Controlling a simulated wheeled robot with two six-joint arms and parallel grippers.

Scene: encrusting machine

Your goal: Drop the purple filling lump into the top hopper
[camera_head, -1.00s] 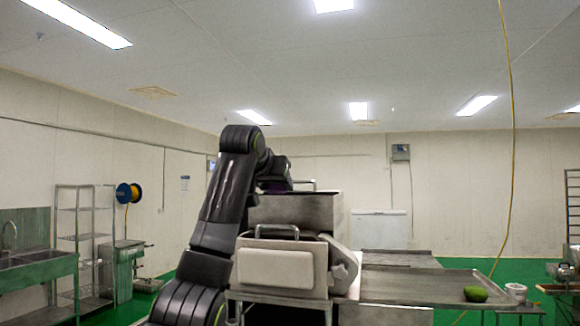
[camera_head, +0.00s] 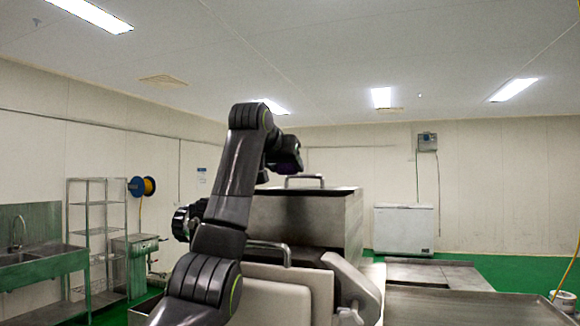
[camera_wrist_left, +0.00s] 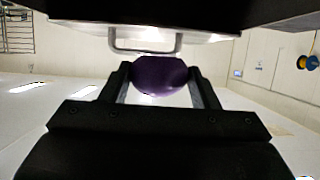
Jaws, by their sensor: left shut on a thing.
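The metal box-shaped top hopper (camera_head: 305,222) of the machine stands right of my left arm in the head view, with a bar handle at its top. My left gripper (camera_head: 287,168) is above and behind the hopper's near left edge, mostly hidden by its own wrist. In the left wrist view, the left gripper (camera_wrist_left: 160,80) is shut on the purple filling lump (camera_wrist_left: 158,72), held between the two fingers. The hopper's pale edge and bar handle (camera_wrist_left: 145,46) show close beyond the lump. The hopper's inside is hidden. My right gripper is not in view.
The machine's pale lower housing (camera_head: 285,290) is close in front. Metal tables (camera_head: 480,305) extend at the right. A white chest freezer (camera_head: 403,230) stands by the back wall. A sink (camera_head: 35,258) and a wire rack (camera_head: 88,235) stand at the left.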

